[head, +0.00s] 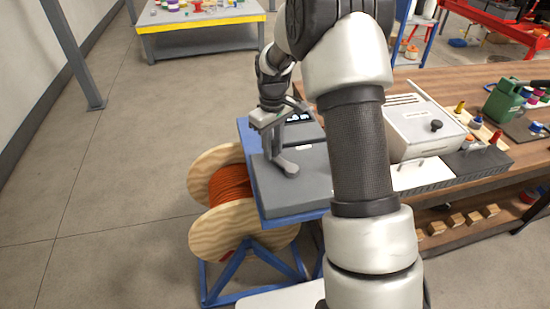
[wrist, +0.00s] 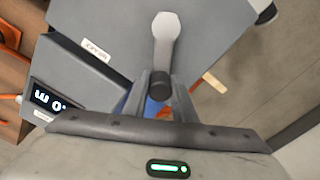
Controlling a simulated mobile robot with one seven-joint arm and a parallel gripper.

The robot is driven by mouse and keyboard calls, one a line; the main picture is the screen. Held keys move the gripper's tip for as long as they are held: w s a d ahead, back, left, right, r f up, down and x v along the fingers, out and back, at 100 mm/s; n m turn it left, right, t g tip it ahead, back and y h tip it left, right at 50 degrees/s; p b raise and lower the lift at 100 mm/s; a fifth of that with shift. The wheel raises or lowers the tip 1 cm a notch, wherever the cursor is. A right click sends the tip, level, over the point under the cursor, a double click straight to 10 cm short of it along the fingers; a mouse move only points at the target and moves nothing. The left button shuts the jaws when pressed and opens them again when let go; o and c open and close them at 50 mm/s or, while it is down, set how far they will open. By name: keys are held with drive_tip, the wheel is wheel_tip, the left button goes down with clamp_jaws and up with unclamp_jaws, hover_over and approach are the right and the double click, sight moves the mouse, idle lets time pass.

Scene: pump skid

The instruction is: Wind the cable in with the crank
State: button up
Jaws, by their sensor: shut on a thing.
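The crank (wrist: 165,40) is a light grey arm on top of a grey winder housing (head: 305,160). Its dark handle knob (wrist: 160,88) sits between the two fingers of my gripper (wrist: 162,90), which is shut on it. In the head view my gripper (head: 268,128) points down over the housing's left part, and the crank arm (head: 285,165) shows just below it. The orange cable (head: 230,185) is wound on a wooden reel (head: 245,232) at the housing's left. A small dark display (wrist: 50,100) with light characters is only partly readable.
My arm crosses the middle of the head view and hides part of the bench. Floor on the left is clear.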

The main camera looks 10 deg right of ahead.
drive_tip(key=shift+w+d, duration=0.25)
drive_tip(key=shift+d, duration=0.5)
